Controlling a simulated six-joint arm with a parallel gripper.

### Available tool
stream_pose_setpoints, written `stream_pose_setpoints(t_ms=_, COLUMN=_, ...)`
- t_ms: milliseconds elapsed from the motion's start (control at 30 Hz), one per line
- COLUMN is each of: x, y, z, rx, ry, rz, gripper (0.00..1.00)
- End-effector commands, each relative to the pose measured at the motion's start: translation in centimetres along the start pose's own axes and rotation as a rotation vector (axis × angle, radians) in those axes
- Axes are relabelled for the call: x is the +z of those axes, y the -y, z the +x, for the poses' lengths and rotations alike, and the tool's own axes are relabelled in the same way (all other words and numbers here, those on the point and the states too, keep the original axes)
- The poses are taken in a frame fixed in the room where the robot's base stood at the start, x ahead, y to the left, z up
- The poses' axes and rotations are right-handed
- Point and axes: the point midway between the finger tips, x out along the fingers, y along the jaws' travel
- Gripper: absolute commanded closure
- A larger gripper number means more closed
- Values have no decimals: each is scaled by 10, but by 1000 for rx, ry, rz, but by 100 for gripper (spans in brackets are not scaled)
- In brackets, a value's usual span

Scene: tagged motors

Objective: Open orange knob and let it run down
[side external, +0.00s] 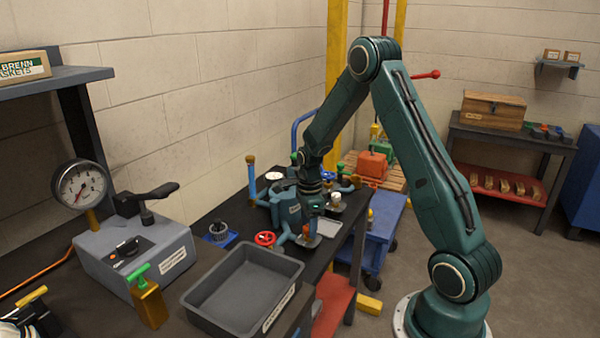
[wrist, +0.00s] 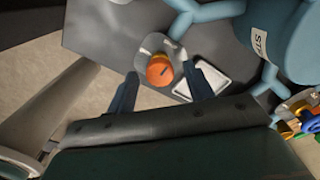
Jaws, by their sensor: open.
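My gripper (wrist: 161,72) is open, with one dark finger on each side of the knob. I cannot tell whether the fingers touch it. In the side view my gripper (side external: 311,228) points down beside the blue vessel (side external: 289,210) on the dark bench, and the knob is not clearly visible there. The vessel (wrist: 285,38) also shows in the wrist view, with a partly readable label.
A pale tray (wrist: 207,77) lies right of the knob. A red handwheel (side external: 265,239) and an empty grey bin (side external: 243,290) stand nearer on the bench. A gauge (side external: 82,186) on a grey box is at the left. Upright pipes (side external: 252,175) rise close behind the vessel.

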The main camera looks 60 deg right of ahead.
Motion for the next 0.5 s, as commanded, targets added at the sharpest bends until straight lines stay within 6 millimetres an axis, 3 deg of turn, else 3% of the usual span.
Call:
stream_pose_setpoints(t_ms=333, x=0, y=0, z=2, rx=0, ry=0, rz=0, gripper=48)
stream_pose_setpoints(t_ms=500, x=0, y=0, z=2, rx=0, ry=0, rz=0, gripper=81)
